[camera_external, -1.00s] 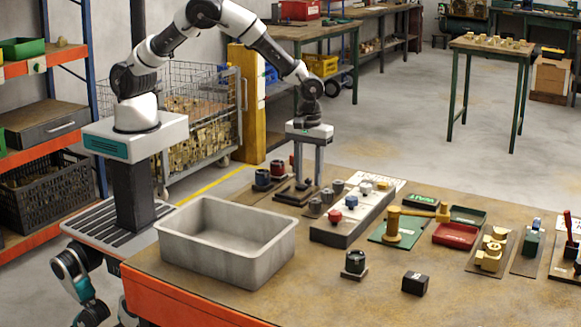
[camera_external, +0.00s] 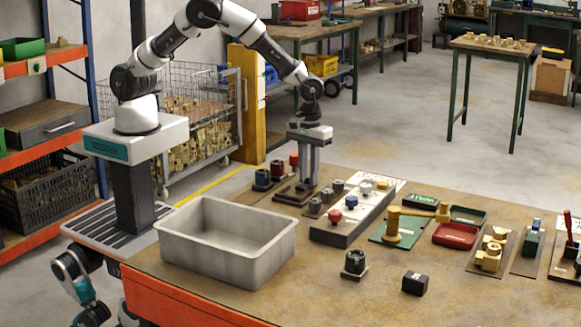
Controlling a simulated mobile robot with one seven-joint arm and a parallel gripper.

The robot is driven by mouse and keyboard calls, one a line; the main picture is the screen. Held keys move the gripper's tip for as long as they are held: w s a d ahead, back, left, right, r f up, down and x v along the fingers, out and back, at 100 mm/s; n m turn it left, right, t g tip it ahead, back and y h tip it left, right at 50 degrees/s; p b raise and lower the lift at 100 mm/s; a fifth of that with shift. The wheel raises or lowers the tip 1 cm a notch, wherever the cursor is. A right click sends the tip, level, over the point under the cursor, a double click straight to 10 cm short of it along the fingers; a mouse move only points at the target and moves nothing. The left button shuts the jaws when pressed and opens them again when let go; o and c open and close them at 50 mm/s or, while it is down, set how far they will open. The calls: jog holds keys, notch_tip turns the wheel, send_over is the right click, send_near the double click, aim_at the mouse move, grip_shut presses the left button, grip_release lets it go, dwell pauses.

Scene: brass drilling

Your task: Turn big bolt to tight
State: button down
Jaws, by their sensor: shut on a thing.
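My gripper (camera_external: 307,184) points straight down at the back left of the workbench, over a dark base plate (camera_external: 284,198). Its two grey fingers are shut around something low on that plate. This is likely the big bolt, but the fingers hide it and I cannot make out its head or any tight mark. The fingers look close together from this side.
A grey bin (camera_external: 190,262) stands at the front left of the workbench (camera_external: 480,300). Dark round knobs (camera_external: 263,178) are left of my gripper, and a long grey panel with knobs (camera_external: 345,236) is close on its right. A green plate with a brass post (camera_external: 393,226) lies further right.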

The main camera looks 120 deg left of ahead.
jog(key=m+b, duration=0.1)
jog(key=m, duration=0.3)
jog(key=shift+b, duration=0.35)
jog(key=m+b, duration=0.1)
jog(key=m, duration=0.3)
jog(key=shift+m, duration=0.4)
jog(key=c, duration=1.6)
grip_release()
jog(key=shift+o, duration=0.2)
notch_tip(320, 180, up, 18)
jog(key=p, duration=0.1)
jog(key=shift+f, duration=0.25)
jog(key=shift+c, duration=0.3)
